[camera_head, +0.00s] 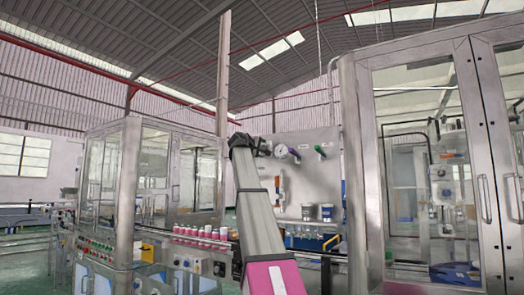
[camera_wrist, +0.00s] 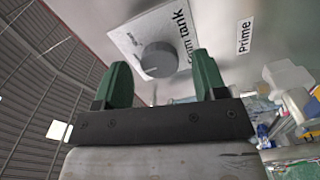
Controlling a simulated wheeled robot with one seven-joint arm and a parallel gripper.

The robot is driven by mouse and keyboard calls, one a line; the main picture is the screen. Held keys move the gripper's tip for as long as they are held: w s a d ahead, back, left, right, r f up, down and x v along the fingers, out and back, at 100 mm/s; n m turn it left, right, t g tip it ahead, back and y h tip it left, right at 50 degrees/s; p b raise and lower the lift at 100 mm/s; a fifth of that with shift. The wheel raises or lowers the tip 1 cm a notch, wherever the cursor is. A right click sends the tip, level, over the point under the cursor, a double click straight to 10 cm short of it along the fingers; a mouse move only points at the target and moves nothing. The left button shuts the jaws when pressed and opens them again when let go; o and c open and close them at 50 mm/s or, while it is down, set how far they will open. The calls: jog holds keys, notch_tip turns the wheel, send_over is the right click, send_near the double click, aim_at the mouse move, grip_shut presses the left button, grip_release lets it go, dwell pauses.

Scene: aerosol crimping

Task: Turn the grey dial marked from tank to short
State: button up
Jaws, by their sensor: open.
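The grey round dial (camera_wrist: 158,60) sits on a white label plate (camera_wrist: 132,32) on the panel in the wrist view. The words "tank" and part of another word show beside it; I see no "short" mark. My gripper (camera_wrist: 163,66) is open, with one green finger on each side of the dial in the picture. The fingers look apart from the dial, but the depth gap is hard to tell. In the head view my gripper (camera_head: 262,148) is small and dark in front of the panel, and I cannot make out the dial there.
A "Prime" label (camera_wrist: 245,37) is right of the dial. Glass-walled machines (camera_head: 160,170) stand left and right. Pink-and-white cans (camera_head: 203,234) line a conveyor.

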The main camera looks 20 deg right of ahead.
jog(key=shift+x, duration=0.85)
jog(key=c, duration=0.9)
jog(key=shift+m, duration=0.3)
jog(key=shift+f+m, duration=0.1)
jog(key=shift+m, duration=4)
